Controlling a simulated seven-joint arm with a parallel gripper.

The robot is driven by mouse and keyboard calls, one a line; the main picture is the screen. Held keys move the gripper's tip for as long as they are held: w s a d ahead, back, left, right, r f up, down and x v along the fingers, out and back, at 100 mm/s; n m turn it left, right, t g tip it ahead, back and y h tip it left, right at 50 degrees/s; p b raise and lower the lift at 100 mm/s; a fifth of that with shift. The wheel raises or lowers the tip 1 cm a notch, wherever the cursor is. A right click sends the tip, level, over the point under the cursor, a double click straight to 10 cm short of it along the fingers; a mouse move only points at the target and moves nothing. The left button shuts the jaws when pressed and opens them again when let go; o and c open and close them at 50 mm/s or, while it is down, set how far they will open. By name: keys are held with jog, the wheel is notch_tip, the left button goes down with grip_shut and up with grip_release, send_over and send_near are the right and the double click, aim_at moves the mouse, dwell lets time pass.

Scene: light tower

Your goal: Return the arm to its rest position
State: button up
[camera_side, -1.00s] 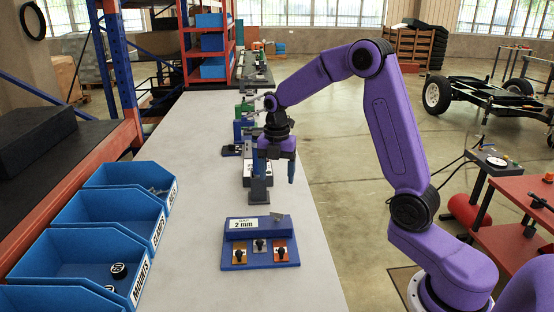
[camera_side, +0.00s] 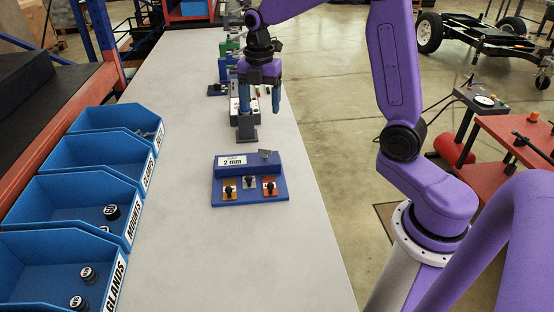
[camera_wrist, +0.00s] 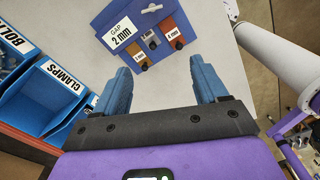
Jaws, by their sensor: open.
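My gripper (camera_side: 260,106) hangs over the grey bench, fingers pointing down, with clear space between its two blue fingers. It is behind the blue gap gauge block in the side view. In the wrist view my gripper (camera_wrist: 160,66) shows both fingers apart with nothing between them. My arm is raised in the side view, its upper part running out of the top of the picture. The fingers overlap a dark post and a grey unit on the bench behind, and I cannot tell how far apart they are.
The blue gauge block (camera_side: 249,191) labelled 2 mm sits on the bench (camera_side: 190,250); it also shows in the wrist view (camera_wrist: 112,16). Blue bins (camera_side: 60,254) line the left edge. Fixtures (camera_side: 229,68) stand along the back. A red table (camera_side: 502,150) stands at right.

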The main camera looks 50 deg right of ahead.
jog(key=s+a+m, duration=0.3)
jog(key=s+a, duration=0.2)
jog(key=s, duration=0.5)
jog(key=s+a+m, duration=0.3)
jog(key=s+a, duration=0.2)
jog(key=s, duration=0.5)
jog(key=s+d+f+m, duration=0.1)
jog(key=s+f+m, duration=0.1)
jog(key=s, duration=0.8)
jog(key=shift+s+d+f+m, duration=0.15)
jog(key=shift+s+d+m, duration=0.2)
jog(key=shift+m, duration=0.45)
